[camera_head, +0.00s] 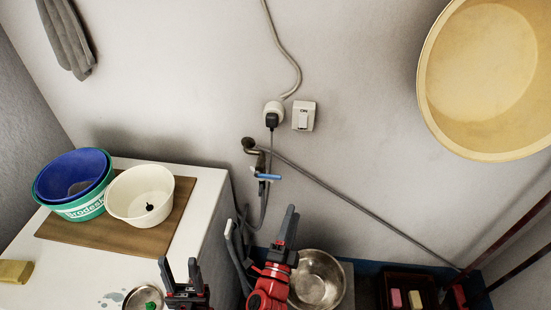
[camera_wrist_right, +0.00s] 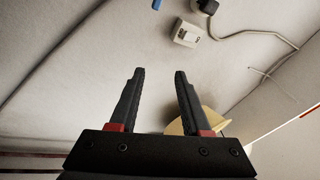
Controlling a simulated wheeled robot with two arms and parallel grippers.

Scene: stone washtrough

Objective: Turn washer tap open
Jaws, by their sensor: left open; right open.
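The tap (camera_head: 262,168) comes out of the wall at the centre of the head view, with a blue lever handle (camera_head: 268,177) lying about level. A bit of the blue handle also shows at the top edge of the right wrist view (camera_wrist_right: 157,4). My right gripper (camera_head: 290,214) is below and slightly right of the tap, apart from it. Its two fingers stand open and empty in the wrist view (camera_wrist_right: 159,72). My left gripper (camera_head: 179,264) is open and empty, low and left of the tap, in front of the white washer (camera_head: 207,207).
A socket with a plug (camera_head: 272,113) and a switch (camera_head: 304,116) are above the tap. A pipe (camera_head: 350,206) slopes down right. A metal bowl (camera_head: 318,280) is beside my right gripper. Basins (camera_head: 139,194) stand on a board (camera_head: 110,232). A yellow basin (camera_head: 488,75) hangs upper right.

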